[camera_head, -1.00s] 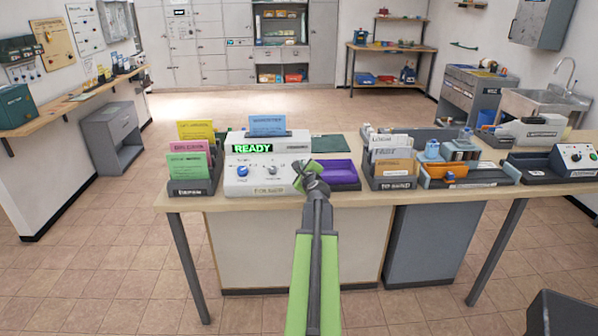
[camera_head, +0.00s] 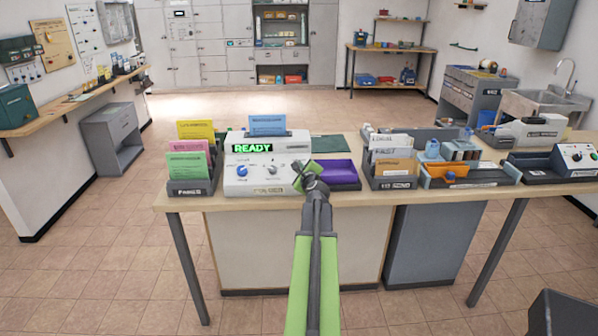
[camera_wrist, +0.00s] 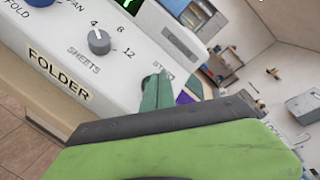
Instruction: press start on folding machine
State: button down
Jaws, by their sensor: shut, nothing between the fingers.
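My gripper (camera_head: 303,172) is at the machine's right front corner, shut and empty. In the wrist view its fingertips (camera_wrist: 157,90) lie over a partly covered label starting "ST". The start button itself is hidden; I cannot tell whether the fingertips touch the panel.
A purple tray (camera_head: 337,174) lies just right of the machine. A rack of coloured papers (camera_head: 190,187) stands at its left. A grey sorter with envelopes (camera_head: 393,183) and an orange item in a tray (camera_head: 447,170) are farther right. Tiled floor is open around the table.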

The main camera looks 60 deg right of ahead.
jog(key=shift+w+d+f, duration=0.1)
jog(key=shift+d+f, duration=0.05)
jog(key=shift+f, duration=0.15)
dwell(0.5)
jog(key=shift+s+a+r+p, duration=0.25)
jog(key=shift+a+r+p, duration=0.15)
jog(key=shift+r, duration=0.25)
jog(key=r+p, duration=0.1)
jog(key=s+a+r+p, duration=0.1)
jog(key=a+r+p, duration=0.1)
jog(key=r+p, duration=0.1)
jog(key=shift+s+a+r, duration=0.1)
jog(key=shift+s, duration=0.25)
dwell(0.5)
